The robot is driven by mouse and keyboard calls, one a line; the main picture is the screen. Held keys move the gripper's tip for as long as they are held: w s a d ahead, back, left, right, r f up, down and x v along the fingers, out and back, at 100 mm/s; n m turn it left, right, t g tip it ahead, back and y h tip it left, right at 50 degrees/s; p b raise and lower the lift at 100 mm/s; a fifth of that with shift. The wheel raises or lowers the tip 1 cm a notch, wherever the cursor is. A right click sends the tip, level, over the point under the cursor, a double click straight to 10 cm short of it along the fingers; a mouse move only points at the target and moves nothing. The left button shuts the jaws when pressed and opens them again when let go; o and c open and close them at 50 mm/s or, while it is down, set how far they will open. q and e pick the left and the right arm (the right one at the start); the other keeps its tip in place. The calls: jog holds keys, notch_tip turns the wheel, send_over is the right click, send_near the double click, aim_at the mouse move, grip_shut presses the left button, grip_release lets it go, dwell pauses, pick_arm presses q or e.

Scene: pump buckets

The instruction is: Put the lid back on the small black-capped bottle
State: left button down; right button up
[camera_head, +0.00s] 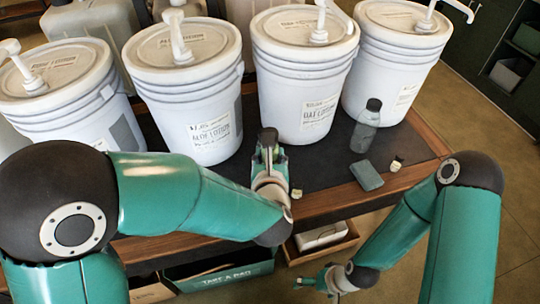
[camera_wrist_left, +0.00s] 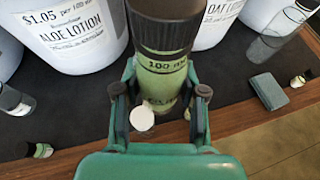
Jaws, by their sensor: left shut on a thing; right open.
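My left gripper (camera_wrist_left: 160,105) is shut on a bottle (camera_wrist_left: 163,75) with a dark upper part and a greenish body marked "100". In the head view my left gripper (camera_head: 267,140) is over the table's front part, and the bottle is hard to make out there. A small white round piece (camera_wrist_left: 142,117) shows against the bottle's lower front between the fingers; I cannot tell whether it is a lid. A clear bottle with a black cap (camera_head: 366,128) stands upright to the right. My right gripper (camera_head: 314,283) is open and empty, low in front of the table.
Several white lotion buckets with pumps (camera_head: 205,100) line the table's back. A grey-green block (camera_head: 366,176) and small dark-topped jars (camera_head: 396,164) lie near the front edge (camera_head: 340,197). Another bottle (camera_wrist_left: 15,102) and jar (camera_wrist_left: 38,150) show at left in the wrist view.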

dwell(0.4)
pick_arm(q)
jog(key=shift+s+d+f+m+h, duration=0.15)
jog(key=shift+s+f+m+h, duration=0.05)
jog(key=shift+f+m+h, duration=0.4)
jog(key=w+a+r+n+y+b, duration=0.1)
jog(key=w+a+r+b, duration=0.1)
jog(key=a+b, duration=0.4)
jog(key=w+a+r+n+y+b, duration=0.1)
jog(key=w+a+r+b, duration=0.1)
jog(key=a+b, duration=0.5)
jog(key=a+r, duration=0.1)
jog(key=a, duration=0.2)
jog(key=shift+w+a+n+y, duration=0.3)
jog(key=shift+w+y, duration=0.05)
jog(key=shift+y, duration=0.05)
notch_tip(320, 180, down, 15)
jog(key=b, duration=0.6)
jog(key=shift+f, duration=0.35)
